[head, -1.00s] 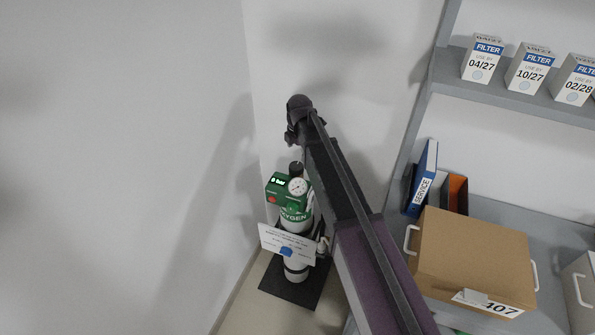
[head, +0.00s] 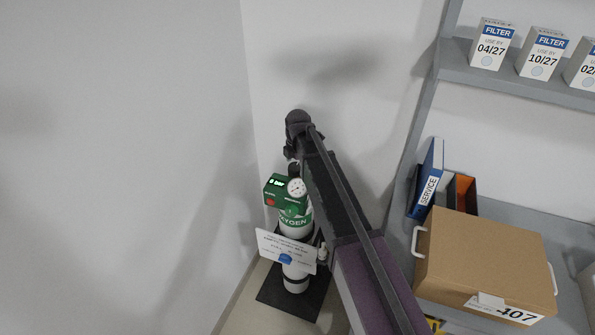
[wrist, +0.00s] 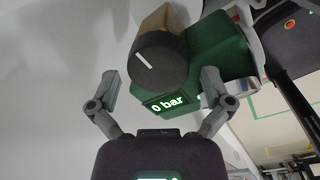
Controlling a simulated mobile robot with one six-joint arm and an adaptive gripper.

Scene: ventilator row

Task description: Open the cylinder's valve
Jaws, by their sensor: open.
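The oxygen cylinder (head: 296,281) stands upright in the corner, white with a green top and a round gauge (head: 296,187). A green housing (wrist: 218,50) carries a lit display (wrist: 170,104) reading "0 bar". The valve knob (wrist: 160,62) is dark and round with a white line across its face; a brass-coloured piece shows behind it. My gripper (wrist: 160,80) is open and empty, its two fingers spread to either side of the knob's lower part. I see no contact with the knob. In the head view my arm hides part of the cylinder's right side, and my fingers are not clear there.
A white card (head: 287,251) with a blue mark hangs on the cylinder's front. Walls close in behind and to the left. To the right stand a shelf with filter boxes (head: 490,45), a blue service binder (head: 428,180) and a brown box (head: 482,258) with a handle.

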